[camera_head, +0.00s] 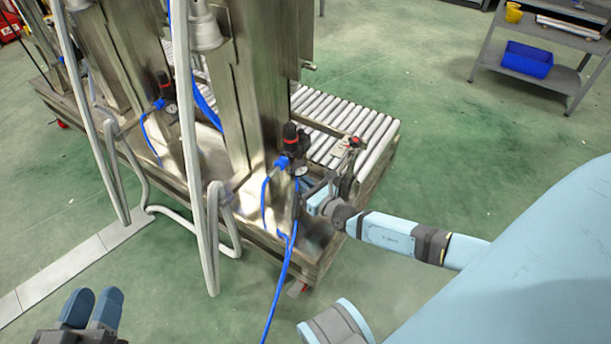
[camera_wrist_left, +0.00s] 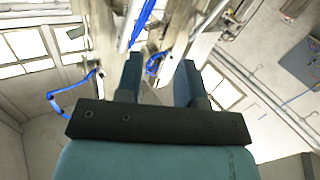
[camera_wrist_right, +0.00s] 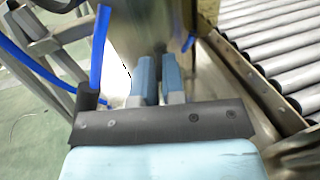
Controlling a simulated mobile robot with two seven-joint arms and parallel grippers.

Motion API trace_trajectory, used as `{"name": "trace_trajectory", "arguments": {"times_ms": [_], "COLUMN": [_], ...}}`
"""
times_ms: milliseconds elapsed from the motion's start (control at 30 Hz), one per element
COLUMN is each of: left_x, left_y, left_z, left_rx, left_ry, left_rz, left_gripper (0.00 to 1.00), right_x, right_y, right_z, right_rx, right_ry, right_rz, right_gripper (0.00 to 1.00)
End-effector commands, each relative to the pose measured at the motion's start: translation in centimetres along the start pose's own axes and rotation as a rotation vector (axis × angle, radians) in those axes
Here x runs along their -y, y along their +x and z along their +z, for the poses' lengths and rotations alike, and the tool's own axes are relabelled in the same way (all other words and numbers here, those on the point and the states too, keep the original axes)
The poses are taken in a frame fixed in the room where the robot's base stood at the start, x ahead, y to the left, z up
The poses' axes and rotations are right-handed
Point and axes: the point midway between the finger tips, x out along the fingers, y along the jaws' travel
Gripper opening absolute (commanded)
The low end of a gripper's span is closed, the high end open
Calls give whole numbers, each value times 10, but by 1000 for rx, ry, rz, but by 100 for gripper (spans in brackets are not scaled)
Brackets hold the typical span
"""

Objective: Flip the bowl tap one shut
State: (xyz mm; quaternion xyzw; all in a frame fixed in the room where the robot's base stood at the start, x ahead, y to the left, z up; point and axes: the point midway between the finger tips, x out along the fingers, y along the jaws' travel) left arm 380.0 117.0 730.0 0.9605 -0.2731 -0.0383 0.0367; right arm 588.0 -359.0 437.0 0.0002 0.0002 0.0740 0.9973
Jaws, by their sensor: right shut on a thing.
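A dark air regulator with a red band (camera_head: 291,138) stands on the front metal column in the head view, with a round gauge (camera_head: 301,170) and blue hoses. My right gripper (camera_head: 308,190) is at its lower part, below the gauge. In the right wrist view its fingers (camera_wrist_right: 158,82) are close together, shut on a small thin part. That part, apparently bowl tap one, is hidden between the fingers, so its angle cannot be told. My left gripper (camera_head: 92,305) is open and empty at the lower left, away from the column; its fingers (camera_wrist_left: 158,80) are apart in the left wrist view.
A blue hose (camera_head: 280,280) hangs in front of the regulator. A roller conveyor (camera_head: 350,125) lies behind it; it also shows in the right wrist view (camera_wrist_right: 275,45). A second regulator (camera_head: 165,85) is further left. Grey pipes (camera_head: 205,230) stand left. The green floor is mostly clear.

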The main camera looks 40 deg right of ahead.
Motion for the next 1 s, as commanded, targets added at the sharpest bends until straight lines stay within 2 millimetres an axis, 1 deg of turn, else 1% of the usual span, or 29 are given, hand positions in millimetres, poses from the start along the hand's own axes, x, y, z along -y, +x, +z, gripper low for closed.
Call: {"name": "trace_trajectory", "arguments": {"times_ms": [33,167,200,300,500,733,1000], "left_x": [-5,-14,-13,-13,-12,-13,-13], "left_y": [-3,-8,-7,-8,-8,-9,-9], "left_z": [-7,-5,-13,-25,-38,-45,-47], "left_rx": [25,69,39,-7,-61,-86,-97], "left_ry": [-44,-135,-125,-121,-117,-115,-114], "left_rz": [0,3,-1,-9,-17,-20,-21], "left_gripper": [35,35,35,35,35,35,35], "right_x": [-6,-11,-12,-16,-22,-25,-26], "right_y": [-1,0,0,1,3,6,6], "right_z": [6,5,4,3,1,0,-1], "right_rx": [-3,-4,-4,-4,-3,-1,-1], "right_ry": [11,10,10,7,5,1,1], "right_rz": [-44,-156,-191,-270,-406,-506,-548], "right_gripper": [0,0,0,0,0,0,0]}}
